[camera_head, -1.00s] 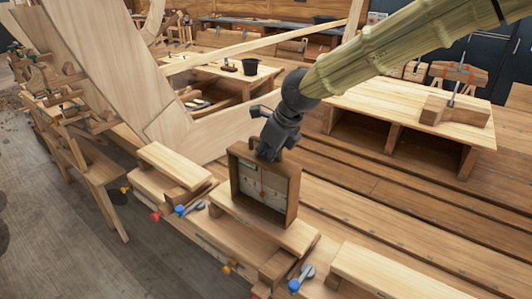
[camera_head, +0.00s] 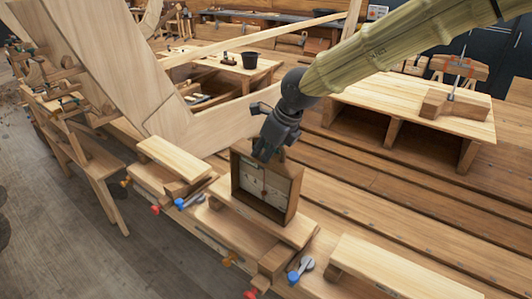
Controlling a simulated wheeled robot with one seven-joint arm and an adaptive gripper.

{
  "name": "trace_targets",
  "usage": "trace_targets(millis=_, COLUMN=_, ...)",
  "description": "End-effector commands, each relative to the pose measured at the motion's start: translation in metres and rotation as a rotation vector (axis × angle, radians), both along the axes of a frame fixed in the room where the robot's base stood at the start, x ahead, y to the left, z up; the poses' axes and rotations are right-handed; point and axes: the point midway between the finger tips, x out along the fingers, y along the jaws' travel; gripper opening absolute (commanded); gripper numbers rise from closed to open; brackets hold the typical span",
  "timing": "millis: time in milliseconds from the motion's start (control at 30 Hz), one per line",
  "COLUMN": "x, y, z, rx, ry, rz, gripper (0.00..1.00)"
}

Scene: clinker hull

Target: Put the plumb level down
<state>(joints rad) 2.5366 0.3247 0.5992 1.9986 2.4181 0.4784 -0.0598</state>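The plumb level (camera_head: 264,190) is an upright, open-fronted wooden box frame with a pale face inside. It is over a short wooden plank (camera_head: 235,222) at the front. Its lower edge is at or very close to the plank's top; I cannot tell if it touches. My gripper (camera_head: 266,152) is dark and reaches down from the upper right to the level's top edge. It appears shut on the level's top, though the far finger is hidden.
Wooden blocks with blue, red and orange clamp handles (camera_head: 300,272) line the front. Another plank (camera_head: 385,272) lies at right. The curved hull timber (camera_head: 110,75) rises at left. A low bench (camera_head: 400,100) with a clamp stands behind, and a black bucket (camera_head: 250,60) is farther back.

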Motion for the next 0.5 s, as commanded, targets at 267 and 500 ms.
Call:
trace_targets(millis=267, x=0.000, y=0.000, z=0.007, rx=0.000, ry=-0.001, rz=0.000, gripper=0.30)
trace_targets(millis=500, x=-0.006, y=-0.008, z=0.030, rx=0.003, ry=-0.002, rz=0.000, gripper=0.30)
